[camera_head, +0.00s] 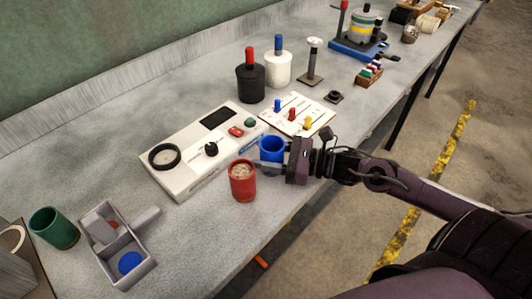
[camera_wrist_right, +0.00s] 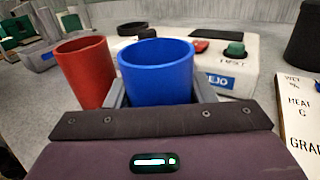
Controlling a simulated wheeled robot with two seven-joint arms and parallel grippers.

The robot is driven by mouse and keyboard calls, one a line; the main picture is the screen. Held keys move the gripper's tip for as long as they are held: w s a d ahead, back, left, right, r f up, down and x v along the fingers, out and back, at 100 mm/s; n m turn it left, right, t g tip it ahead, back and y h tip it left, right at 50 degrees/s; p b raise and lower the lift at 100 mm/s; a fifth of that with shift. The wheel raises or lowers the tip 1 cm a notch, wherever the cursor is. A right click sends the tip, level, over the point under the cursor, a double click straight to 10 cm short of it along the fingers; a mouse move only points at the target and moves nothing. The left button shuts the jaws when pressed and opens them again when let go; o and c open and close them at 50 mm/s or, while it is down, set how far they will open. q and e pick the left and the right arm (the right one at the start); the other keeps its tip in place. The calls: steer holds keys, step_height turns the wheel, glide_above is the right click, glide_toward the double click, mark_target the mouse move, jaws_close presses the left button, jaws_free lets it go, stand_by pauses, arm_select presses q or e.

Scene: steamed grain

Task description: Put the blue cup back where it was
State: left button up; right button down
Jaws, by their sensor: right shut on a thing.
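The blue cup (camera_head: 271,149) is upright near the table's front edge, just right of the red cup. My right gripper (camera_head: 270,163) is shut on it from the right. In the right wrist view, the blue cup (camera_wrist_right: 157,72) sits between my two grey fingers (camera_wrist_right: 160,92). I cannot tell whether its base touches the table. The red cup (camera_head: 243,181) holds a pale grainy filling and stands close beside it; it also shows left of the blue cup in the right wrist view (camera_wrist_right: 85,70). My left gripper is not in view.
A white machine (camera_head: 203,152) with a dial and buttons stands behind the cups. A board with coloured pegs (camera_head: 297,114) lies behind my gripper. A green cup (camera_head: 54,228) and a grey tray (camera_head: 112,225) with a blue disc are at the left. The front-centre tabletop is clear.

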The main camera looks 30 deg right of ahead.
steer(key=c, duration=0.6)
jaws_free()
steer(key=shift+f, duration=0.15)
steer(key=shift+c, duration=0.2)
steer(key=shift+r, duration=0.25)
steer(key=shift+s+d+f, duration=0.1)
steer(key=shift+d+f, duration=0.05)
steer(key=p+v, duration=0.1)
steer(key=v, duration=1)
steer(key=shift+s+d, duration=0.2)
steer(key=shift+d, duration=0.1)
